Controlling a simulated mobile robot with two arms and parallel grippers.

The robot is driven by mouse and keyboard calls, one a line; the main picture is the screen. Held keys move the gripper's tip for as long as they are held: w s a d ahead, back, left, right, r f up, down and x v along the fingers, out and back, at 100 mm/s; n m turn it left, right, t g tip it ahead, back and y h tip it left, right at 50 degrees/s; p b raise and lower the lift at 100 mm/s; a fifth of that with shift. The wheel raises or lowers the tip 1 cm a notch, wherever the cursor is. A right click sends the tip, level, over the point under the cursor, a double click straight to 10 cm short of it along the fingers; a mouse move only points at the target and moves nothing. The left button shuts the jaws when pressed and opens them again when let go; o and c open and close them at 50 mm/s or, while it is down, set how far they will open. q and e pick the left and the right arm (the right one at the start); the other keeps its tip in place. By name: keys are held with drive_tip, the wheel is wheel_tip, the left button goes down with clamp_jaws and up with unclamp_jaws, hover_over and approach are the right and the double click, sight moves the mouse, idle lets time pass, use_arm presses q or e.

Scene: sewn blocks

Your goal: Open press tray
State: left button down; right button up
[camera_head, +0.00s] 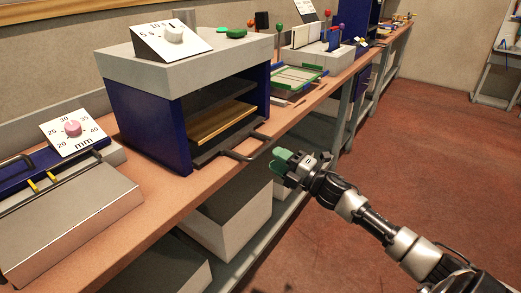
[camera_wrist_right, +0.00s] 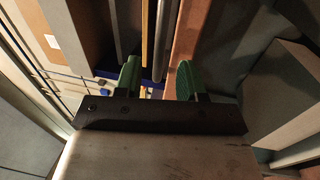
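The press (camera_head: 147,125) has blue sides and a thick grey top, and it stands on the bench with its front opening facing right. Its dark tray (camera_head: 208,153) lies low in the opening, with a black bar handle (camera_head: 240,157) sticking out over the bench edge. A wooden board (camera_head: 222,120) shows inside above the tray. My right gripper (camera_head: 287,160) has green fingertips and is just right of the handle, apparently apart from it. In the wrist view its fingers (camera_wrist_right: 157,80) stand apart with nothing clearly gripped between them. My left gripper is not in view.
A dial marked "mm" (camera_head: 73,129) and a metal-topped device (camera_head: 75,215) are at left on the bench. A green-edged rack (camera_head: 297,77) stands beyond the press. Grey boxes (camera_head: 230,215) sit beneath the bench. The red floor (camera_head: 420,150) at right is clear.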

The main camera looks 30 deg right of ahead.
sight(262, 149)
drive_tip(key=x, duration=0.5)
drive_tip(key=shift+w+a, duration=0.2)
drive_tip(key=shift+w, duration=0.15)
clamp_jaws()
